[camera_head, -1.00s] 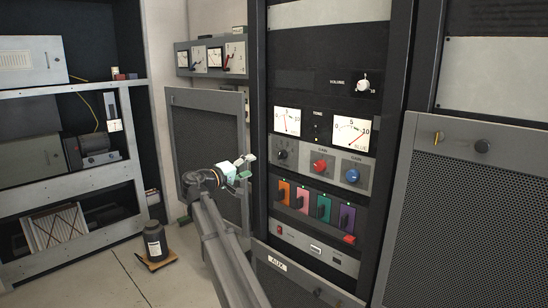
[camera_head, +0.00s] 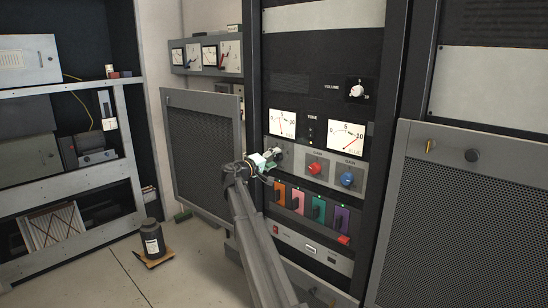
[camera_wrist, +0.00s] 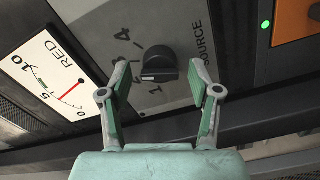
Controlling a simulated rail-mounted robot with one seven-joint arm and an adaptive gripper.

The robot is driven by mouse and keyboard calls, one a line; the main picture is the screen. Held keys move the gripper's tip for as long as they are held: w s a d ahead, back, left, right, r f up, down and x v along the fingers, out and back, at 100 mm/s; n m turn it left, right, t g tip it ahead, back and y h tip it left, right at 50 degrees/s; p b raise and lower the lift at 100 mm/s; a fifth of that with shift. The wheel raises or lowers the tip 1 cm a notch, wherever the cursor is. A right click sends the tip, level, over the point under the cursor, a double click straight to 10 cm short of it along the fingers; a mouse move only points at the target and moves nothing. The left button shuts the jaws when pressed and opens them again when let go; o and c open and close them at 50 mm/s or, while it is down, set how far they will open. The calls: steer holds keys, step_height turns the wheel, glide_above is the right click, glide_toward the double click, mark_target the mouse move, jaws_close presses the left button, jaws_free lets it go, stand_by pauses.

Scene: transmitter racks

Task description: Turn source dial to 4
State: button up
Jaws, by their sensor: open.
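The source dial (camera_wrist: 159,65) is a black knob on a grey panel marked SOURCE, with the numbers 1 and 4 legible around it. In the wrist view it sits between and just beyond my gripper's (camera_wrist: 161,92) two green-padded fingers, which are open on either side with gaps.
A red knob (camera_head: 314,169) and a blue knob (camera_head: 347,179) sit to the right on the same row. Orange, pink, green and purple modules with black handles lie below. The RED meter (camera_wrist: 47,85) is beside the dial.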

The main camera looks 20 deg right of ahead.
steer(key=shift+w+d, duration=0.1)
steer(key=shift+d, duration=0.1)
steer(key=c, duration=1.1)
steer(key=shift+c, duration=0.2)
